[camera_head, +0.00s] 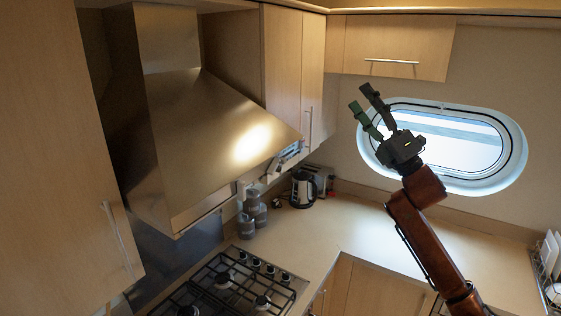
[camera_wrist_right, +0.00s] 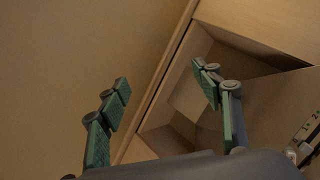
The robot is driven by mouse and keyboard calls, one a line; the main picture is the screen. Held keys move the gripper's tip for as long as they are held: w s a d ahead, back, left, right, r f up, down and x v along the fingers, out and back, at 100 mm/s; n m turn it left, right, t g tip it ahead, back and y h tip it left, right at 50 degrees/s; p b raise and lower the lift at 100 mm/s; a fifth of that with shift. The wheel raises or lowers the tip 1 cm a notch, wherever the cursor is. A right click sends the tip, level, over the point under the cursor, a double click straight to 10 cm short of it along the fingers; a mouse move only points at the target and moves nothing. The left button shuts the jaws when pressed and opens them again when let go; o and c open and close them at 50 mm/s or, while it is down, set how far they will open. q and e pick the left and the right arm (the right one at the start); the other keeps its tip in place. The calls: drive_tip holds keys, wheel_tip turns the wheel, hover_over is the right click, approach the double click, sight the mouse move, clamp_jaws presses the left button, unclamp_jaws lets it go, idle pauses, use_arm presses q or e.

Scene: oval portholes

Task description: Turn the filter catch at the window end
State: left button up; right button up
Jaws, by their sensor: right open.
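The steel range hood (camera_head: 215,125) hangs at the left in the head view, seen from above its sloping front. Its underside is hidden, so neither the filter nor its catch shows. My right gripper (camera_head: 362,97) is raised in front of the oval window (camera_head: 450,145), to the right of the hood and well apart from it. Its fingers point up and to the left. In the right wrist view the two green-padded fingers (camera_wrist_right: 161,78) are spread wide with nothing between them. My left gripper is not in view.
Wooden wall cabinets (camera_head: 292,70) stand between the hood and the window, with another cabinet (camera_head: 390,48) high beside the window. Below are a gas hob (camera_head: 235,285), canisters (camera_head: 246,226), a kettle (camera_head: 302,190) and a dish rack (camera_head: 548,262). The counter's middle (camera_head: 350,225) is clear.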

drive_tip(key=w+f+m+t+h+p, duration=0.1)
drive_tip(key=w+f+m+h, duration=0.3)
drive_tip(key=m, duration=0.4)
drive_tip(key=m+g+y+p, duration=0.1)
drive_tip(key=m+g+p, duration=0.3)
drive_tip(key=m+g, duration=0.5)
approach(276, 165)
drive_tip(key=n+g, duration=0.1)
drive_tip(key=p+x, duration=0.1)
drive_tip(key=x, duration=0.1)
drive_tip(key=p+x, duration=0.1)
drive_tip(key=x, duration=0.2)
drive_tip(key=p+x, duration=0.1)
drive_tip(key=x, duration=0.1)
drive_tip(key=shift+w+a+r, duration=0.25)
drive_tip(key=shift+w+r, duration=0.05)
drive_tip(key=shift+r, duration=0.05)
drive_tip(key=shift+w+a+f, duration=0.15)
drive_tip(key=shift+w+a, duration=0.15)
